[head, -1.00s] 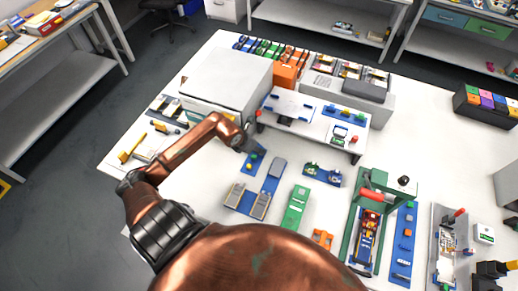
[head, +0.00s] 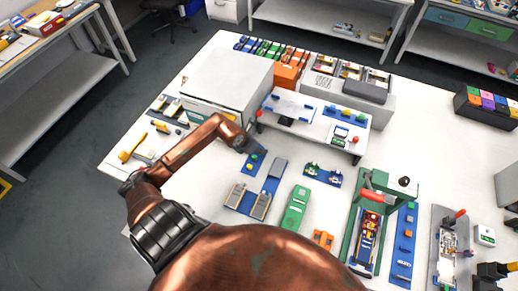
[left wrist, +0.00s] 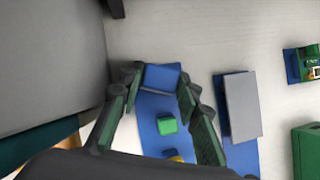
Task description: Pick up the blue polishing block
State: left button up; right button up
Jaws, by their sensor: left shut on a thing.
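The blue polishing block (left wrist: 162,77) shows in the left wrist view between the fingertips of my left gripper (left wrist: 158,82). The gripper is shut on it, with one finger on each side. A blue mat (left wrist: 152,112) lies below, with a small green block (left wrist: 167,125) on it and part of a yellow piece at the lower edge. In the head view my left gripper (head: 250,146) is over the far end of this mat (head: 246,167). The held block is not clearly visible there. My right gripper is not in view.
A large white box-shaped machine (head: 228,85) stands close behind my left gripper. A raised white shelf (head: 310,122) is to its right. A grey plate on a blue base (left wrist: 242,105) and a green tray (head: 295,207) lie nearby. Bare table shows between them.

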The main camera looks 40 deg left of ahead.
pick_arm(q)
jog(key=shift+r, duration=0.15)
jog(key=shift+r, duration=0.2)
notch_tip(320, 180, up, 2)
jog(key=s+r, duration=0.1)
jog(key=r, duration=0.1)
jog(key=s+d+r, duration=0.1)
jog(key=s+r, duration=0.2)
jog(key=r, duration=0.1)
jog(key=shift+s+d, duration=0.15)
jog(key=shift+s, duration=0.1)
jog(key=s+d+r, duration=0.3)
jog(key=s+r, duration=0.1)
jog(key=s, duration=0.5)
jog(key=shift+r, duration=0.15)
